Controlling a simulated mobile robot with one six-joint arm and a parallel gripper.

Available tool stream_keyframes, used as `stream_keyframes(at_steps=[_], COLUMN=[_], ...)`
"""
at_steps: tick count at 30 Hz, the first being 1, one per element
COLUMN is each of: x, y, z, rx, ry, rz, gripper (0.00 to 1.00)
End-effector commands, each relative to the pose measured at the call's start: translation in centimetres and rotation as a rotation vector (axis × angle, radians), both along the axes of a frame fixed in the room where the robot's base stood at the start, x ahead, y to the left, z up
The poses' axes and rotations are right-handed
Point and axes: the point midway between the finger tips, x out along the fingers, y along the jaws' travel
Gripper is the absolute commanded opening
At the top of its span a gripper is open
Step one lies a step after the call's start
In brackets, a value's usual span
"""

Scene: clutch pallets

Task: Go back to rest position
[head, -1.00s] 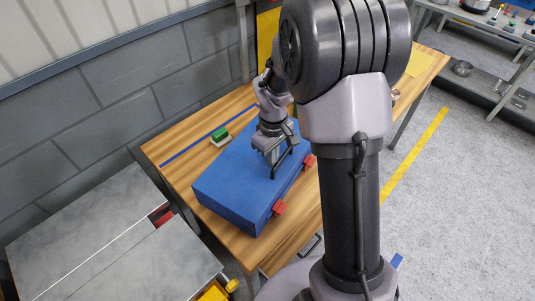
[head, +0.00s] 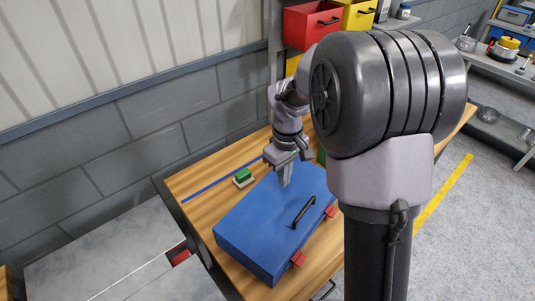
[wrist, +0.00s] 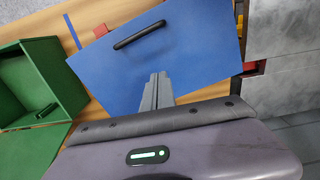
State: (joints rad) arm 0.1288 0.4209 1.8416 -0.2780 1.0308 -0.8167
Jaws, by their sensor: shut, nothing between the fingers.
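My gripper (head: 286,177) is shut and empty, above the far part of the closed blue case in the head view. In the wrist view the shut fingers (wrist: 158,78) point over the same blue case (wrist: 195,60). The blue case (head: 262,235) lies flat on the wooden table, with a black handle (head: 304,212) and two red latches on its right side. The fingers are apart from the handle, which also shows in the wrist view (wrist: 139,35). Whether the fingertips touch the lid I cannot tell.
A small green block on a pale base (head: 243,177) sits on the wooden table (head: 200,180) left of the case. A green open box (wrist: 60,60) stands beside the case. Red and yellow bins (head: 312,25) are behind my arm. Grey metal surfaces (head: 120,270) lie at front left.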

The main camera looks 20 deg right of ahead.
Motion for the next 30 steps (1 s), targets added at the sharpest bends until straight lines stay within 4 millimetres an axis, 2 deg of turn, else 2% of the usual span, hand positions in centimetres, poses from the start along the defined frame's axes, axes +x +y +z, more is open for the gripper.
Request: stream_keyframes(at_steps=[4,7,9,12,15,19,21,24,30], x=[-0.6,-3.0,-5.8,-10.4,-14.8,-18.9,-20.1,-20.9,-21.0], y=[0.5,2.2,3.7,5.7,7.5,8.9,9.3,9.6,9.6], z=[0.8,3.0,4.6,5.7,5.7,4.6,4.1,3.9,3.9], rx=[0.005,0.028,0.063,0.128,0.211,0.305,0.339,0.363,0.366], ry=[-0.027,-0.104,-0.173,-0.263,-0.338,-0.397,-0.413,-0.423,-0.422], rz=[-0.033,-0.145,-0.256,-0.415,-0.558,-0.695,-0.74,-0.772,-0.776], gripper=[0.0,0.0,0.0,0.0,0.0,0.0,0.0,0.0,0.0])
